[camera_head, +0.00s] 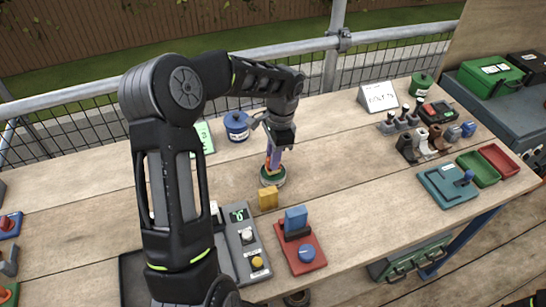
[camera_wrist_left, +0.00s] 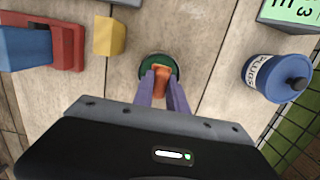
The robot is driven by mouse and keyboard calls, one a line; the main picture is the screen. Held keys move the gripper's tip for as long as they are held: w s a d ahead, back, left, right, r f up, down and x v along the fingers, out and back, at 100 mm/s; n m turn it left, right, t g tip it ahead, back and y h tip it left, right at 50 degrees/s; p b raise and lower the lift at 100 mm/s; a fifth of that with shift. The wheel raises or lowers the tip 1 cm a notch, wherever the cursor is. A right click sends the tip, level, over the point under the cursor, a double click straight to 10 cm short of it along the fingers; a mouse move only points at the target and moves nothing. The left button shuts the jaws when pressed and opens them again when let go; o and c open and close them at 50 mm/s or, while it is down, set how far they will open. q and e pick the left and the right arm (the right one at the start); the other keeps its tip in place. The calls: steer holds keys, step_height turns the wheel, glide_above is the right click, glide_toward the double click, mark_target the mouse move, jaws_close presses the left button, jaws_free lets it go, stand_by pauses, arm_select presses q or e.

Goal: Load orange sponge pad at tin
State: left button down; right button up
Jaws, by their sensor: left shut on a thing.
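My left gripper (camera_head: 273,158) has purple fingers and points down near the middle of the table. It is shut on the orange sponge pad (camera_wrist_left: 162,78), which shows between the fingertips in the left wrist view. Below the fingertips is a round green tin (camera_head: 272,180), seen from above in the left wrist view (camera_wrist_left: 146,68). The pad is over or in the tin's mouth; whether it touches the tin inside is hidden by the fingers. My right gripper is not in view.
A yellow block (camera_head: 268,198) stands just in front of the tin. A blue labelled tin (camera_head: 237,127) is behind it to the left. A red base with a blue block (camera_head: 296,218) and a grey button panel (camera_head: 246,242) are nearer.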

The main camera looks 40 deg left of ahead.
arm_select(q)
steer(key=shift+f+b, duration=0.35)
steer(key=shift+f, duration=0.25)
stand_by(1.4)
steer(key=shift+r, duration=0.1)
steer(key=shift+r+p, duration=2.55)
steer(key=shift+r, duration=0.95)
